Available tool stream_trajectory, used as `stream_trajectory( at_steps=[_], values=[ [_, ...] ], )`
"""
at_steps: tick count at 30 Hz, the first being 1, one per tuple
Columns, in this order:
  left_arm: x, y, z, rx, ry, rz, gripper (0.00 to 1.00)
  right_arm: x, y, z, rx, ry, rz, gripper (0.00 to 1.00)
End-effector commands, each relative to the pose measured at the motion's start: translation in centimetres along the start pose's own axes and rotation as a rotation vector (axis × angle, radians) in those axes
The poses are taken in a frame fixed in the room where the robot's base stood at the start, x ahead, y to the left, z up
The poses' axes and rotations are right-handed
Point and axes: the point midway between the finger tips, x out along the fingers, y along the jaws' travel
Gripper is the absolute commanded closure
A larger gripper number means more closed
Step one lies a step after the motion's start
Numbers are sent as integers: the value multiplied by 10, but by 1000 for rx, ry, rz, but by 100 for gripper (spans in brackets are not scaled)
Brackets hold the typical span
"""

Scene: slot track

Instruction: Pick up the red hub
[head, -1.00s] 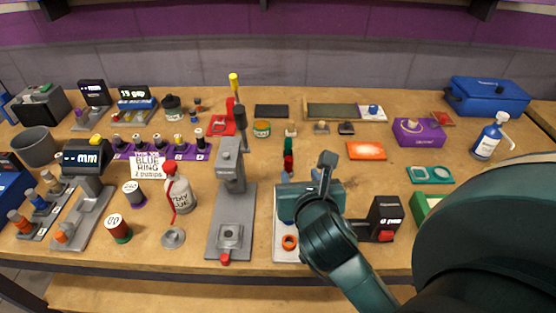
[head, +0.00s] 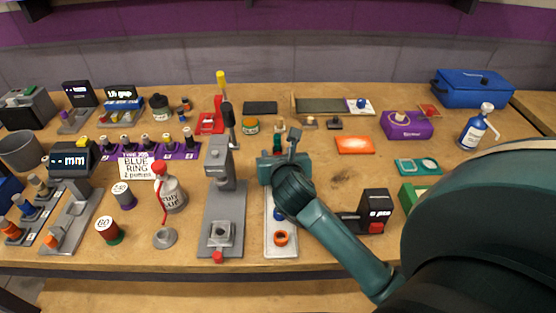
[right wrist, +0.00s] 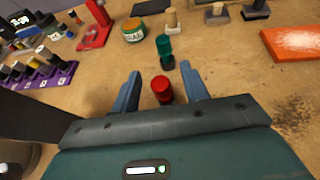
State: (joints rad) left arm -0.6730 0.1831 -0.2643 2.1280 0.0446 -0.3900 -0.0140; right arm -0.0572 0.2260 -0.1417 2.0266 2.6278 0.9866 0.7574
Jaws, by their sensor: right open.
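The red hub (right wrist: 162,90) is a small upright red cylinder in the right wrist view. It stands on the wooden table between the two blue-grey fingers of my right gripper (right wrist: 159,74). The fingers are open, with a gap on each side of the hub, which looks nearer the palm than the fingertips. In the head view my right gripper (head: 278,158) hides the red hub. A green hub (right wrist: 164,50) stands just beyond the fingertips, and it also shows in the head view (head: 277,143). My left gripper is not in view.
A white tray (head: 270,250) with an orange ring (head: 281,238) lies in front of my gripper. A grey press (head: 219,200) stands to its left, and a black device with a red button (head: 376,212) to its right. An orange mat (head: 355,145) lies at the right.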

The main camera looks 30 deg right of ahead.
Motion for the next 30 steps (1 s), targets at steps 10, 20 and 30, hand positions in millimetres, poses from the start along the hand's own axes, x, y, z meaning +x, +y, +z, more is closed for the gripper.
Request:
stream_trajectory(
  at_steps=[10,20,30],
  values=[
    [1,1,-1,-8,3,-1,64,1,0,0,0,0,0,65],
    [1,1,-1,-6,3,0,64,1,0,0,-1,0,0,92],
    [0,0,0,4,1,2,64,1,0,0,0,0,0,100]
  ],
)
